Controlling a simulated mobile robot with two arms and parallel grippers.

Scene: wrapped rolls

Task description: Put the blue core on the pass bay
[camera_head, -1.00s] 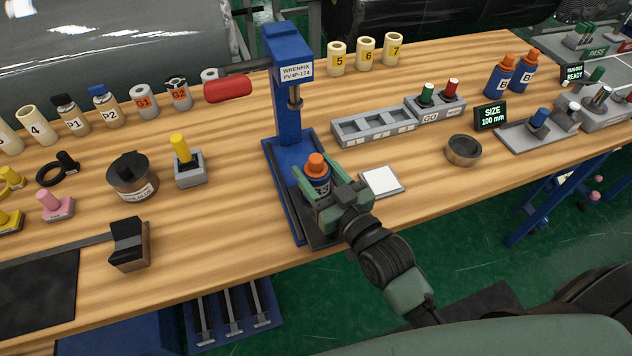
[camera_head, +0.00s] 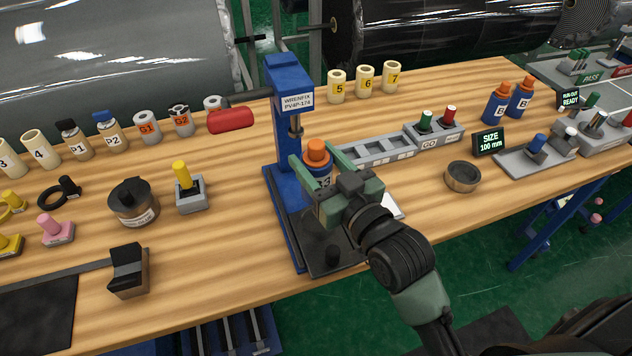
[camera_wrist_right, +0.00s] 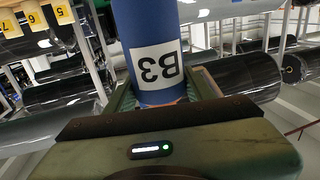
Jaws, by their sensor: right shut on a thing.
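The blue core (camera_head: 317,164) has an orange top, and its label reads B3 in the wrist view (camera_wrist_right: 152,40). My right gripper (camera_head: 315,183) is shut around it and holds it upright above the dark base plate of the blue press (camera_head: 285,140). The gripper hides the core's lower part. A PASS sign (camera_head: 591,78) stands on the grey surface at the far right, with green-topped parts beside it; this looks like the pass bay. My left gripper is not in view.
Two more blue cores (camera_head: 497,105) with orange tops stand at the back right. The front right wood is clear.

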